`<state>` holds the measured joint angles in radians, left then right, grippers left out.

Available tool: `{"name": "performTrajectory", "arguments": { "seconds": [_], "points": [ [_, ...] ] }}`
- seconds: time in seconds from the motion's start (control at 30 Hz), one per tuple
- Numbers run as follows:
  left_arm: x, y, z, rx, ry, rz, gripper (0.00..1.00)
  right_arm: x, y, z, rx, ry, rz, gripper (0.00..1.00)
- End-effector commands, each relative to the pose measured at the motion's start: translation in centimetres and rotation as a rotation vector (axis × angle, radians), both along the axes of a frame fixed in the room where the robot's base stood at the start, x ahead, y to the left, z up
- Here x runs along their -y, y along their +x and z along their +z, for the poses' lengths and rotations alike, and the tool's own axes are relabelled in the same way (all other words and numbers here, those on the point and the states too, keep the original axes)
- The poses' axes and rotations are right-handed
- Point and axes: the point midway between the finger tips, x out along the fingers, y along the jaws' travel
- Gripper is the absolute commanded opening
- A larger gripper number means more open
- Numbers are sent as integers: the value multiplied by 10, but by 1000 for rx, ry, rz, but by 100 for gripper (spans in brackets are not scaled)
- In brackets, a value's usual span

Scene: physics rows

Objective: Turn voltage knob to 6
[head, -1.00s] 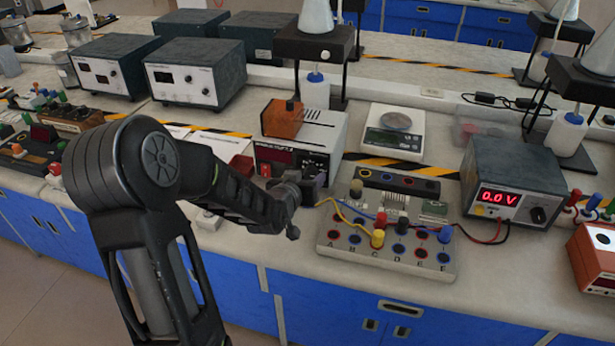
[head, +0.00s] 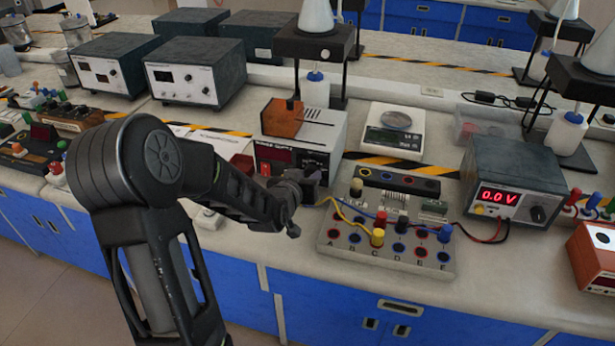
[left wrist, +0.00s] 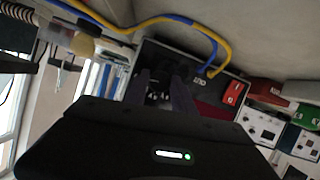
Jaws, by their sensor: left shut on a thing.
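The power supply (head: 333,135) is a light box with a dark display on its front, standing at mid-bench. My left gripper (head: 316,182) is at the lower right of that front panel and shut. In the left wrist view, the gripper's two dark fingers (left wrist: 164,88) reach to the panel, around a dark knob that they largely hide. The knob's pointer and the number it points to cannot be read. The red switch (left wrist: 234,92) is beside the fingers on the same panel. My right gripper is not in view.
A terminal board (head: 390,259) with yellow and blue leads is just right of my gripper. The meter (head: 515,185) reads 0.0 V. A scale (head: 394,132) stands behind the board. An orange block (head: 283,120) sits on the power supply.

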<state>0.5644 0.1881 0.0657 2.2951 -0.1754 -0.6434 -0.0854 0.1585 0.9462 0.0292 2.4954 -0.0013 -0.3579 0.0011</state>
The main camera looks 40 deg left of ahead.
Motion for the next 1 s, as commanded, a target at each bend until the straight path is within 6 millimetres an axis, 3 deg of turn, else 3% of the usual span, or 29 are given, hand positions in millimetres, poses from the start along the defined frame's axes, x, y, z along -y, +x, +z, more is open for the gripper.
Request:
{"name": "performTrajectory", "arguments": {
  "seconds": [0.53,1.0],
  "points": [
    [-1,0,-1,24,-62,1,0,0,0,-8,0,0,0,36],
    [-3,-1,-2,133,-385,1,0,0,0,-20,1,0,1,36]
  ]
}}
